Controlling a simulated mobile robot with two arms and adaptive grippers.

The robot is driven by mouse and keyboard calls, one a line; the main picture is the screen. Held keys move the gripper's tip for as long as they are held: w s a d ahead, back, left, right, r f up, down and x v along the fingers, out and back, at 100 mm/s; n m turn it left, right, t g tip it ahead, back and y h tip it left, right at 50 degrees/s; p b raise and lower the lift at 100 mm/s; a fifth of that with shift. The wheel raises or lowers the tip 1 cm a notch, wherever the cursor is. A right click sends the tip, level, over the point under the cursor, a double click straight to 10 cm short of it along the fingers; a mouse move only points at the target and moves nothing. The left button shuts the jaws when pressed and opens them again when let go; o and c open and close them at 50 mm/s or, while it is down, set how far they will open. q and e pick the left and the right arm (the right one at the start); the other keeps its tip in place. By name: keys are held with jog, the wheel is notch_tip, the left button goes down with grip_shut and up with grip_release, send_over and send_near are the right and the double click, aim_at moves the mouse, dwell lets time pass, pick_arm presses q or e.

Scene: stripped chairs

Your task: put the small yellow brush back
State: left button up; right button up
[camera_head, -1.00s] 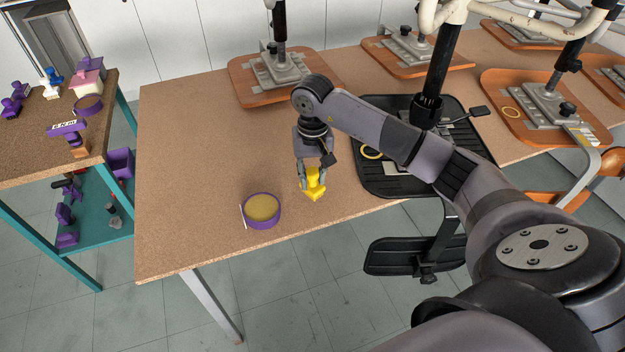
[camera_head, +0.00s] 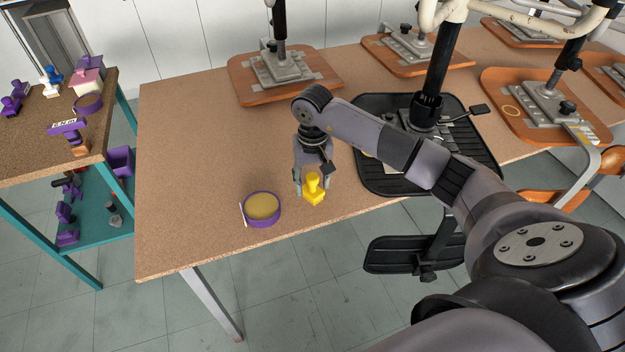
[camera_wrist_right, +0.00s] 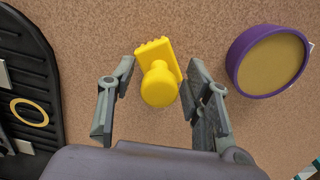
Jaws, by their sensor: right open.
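The small yellow brush (camera_head: 313,189) stands on the brown tabletop near its front edge, with its knob up. It also shows in the right wrist view (camera_wrist_right: 159,78), lying between the spread fingers. My right gripper (camera_head: 312,188) is open around the brush, and a gap shows on both sides of the knob in the wrist view (camera_wrist_right: 160,80). A round purple tub (camera_head: 262,222) with a tan top stands on the table just left of the brush. My left gripper is in neither view.
A black chair part (camera_head: 375,180) lies right of my right gripper. Wooden seats with metal plates (camera_head: 250,88) line the back of the table. A teal-framed side table (camera_head: 40,125) holding purple items stands at the left.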

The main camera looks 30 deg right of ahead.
jog(key=shift+r, duration=0.15)
jog(key=shift+w+r, duration=0.1)
jog(key=shift+r, duration=0.2)
notch_tip(320, 180, up, 11)
jog(key=b, duration=0.2)
jog(key=shift+r, duration=0.2)
